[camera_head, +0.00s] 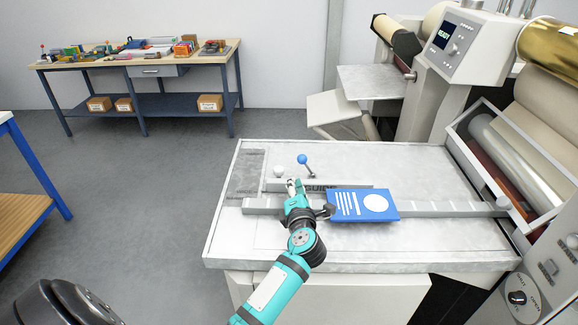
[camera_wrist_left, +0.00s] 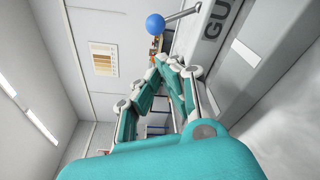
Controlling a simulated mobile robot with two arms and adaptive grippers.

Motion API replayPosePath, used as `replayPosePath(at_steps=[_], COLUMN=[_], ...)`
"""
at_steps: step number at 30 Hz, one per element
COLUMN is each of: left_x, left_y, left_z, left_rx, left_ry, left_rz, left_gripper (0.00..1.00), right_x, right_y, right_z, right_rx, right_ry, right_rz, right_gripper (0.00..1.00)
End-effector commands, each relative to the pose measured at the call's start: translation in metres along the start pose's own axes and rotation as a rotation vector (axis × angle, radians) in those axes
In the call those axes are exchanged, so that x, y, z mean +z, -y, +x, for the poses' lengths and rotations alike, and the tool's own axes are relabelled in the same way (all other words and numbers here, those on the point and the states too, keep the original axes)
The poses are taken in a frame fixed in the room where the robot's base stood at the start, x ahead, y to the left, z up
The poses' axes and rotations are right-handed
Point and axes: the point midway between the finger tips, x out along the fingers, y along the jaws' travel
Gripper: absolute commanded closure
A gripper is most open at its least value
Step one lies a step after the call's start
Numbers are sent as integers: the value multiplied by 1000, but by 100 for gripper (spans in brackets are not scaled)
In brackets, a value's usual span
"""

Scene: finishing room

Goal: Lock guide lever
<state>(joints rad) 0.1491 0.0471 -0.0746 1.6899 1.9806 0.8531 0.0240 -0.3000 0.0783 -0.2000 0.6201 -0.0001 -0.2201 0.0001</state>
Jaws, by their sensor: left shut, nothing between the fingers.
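The guide lever (camera_head: 307,167) is a short metal rod with a blue ball knob (camera_head: 302,159), standing up beside the "GUIDE" lettering on the feed table. My left gripper (camera_head: 292,184) is over the guide bar, just in front of and left of the lever, shut and empty. In the left wrist view the blue knob (camera_wrist_left: 155,25) and its rod are beyond the fingertips (camera_wrist_left: 166,62), apart from them as far as I can tell. A blue printed sheet or board (camera_head: 362,205) lies against the guide, right of my gripper. My right gripper is not in view.
The pale feed table (camera_head: 330,257) runs right to the roller machine (camera_head: 495,150) with its screen. A workbench (camera_head: 150,66) with tools stands at the back left. Grey floor is free at left.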

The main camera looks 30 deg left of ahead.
Motion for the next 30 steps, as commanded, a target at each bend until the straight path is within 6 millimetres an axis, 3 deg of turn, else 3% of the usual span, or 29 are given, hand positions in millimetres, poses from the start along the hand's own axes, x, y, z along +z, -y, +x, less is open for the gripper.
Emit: replayPosePath(at_steps=[5,18,24,30], left_x=[1,1,0,0], left_y=[-1,-2,-1,0], left_z=[8,82,98,100], left_rx=[2,3,1,1], left_ry=[2,2,1,2], left_rz=[2,4,3,1], left_gripper=[100,100,100,100], right_x=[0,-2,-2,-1], right_y=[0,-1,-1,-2], right_z=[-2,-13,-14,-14], right_rx=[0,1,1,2], right_ry=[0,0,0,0], right_rz=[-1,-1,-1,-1], right_gripper=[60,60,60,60])
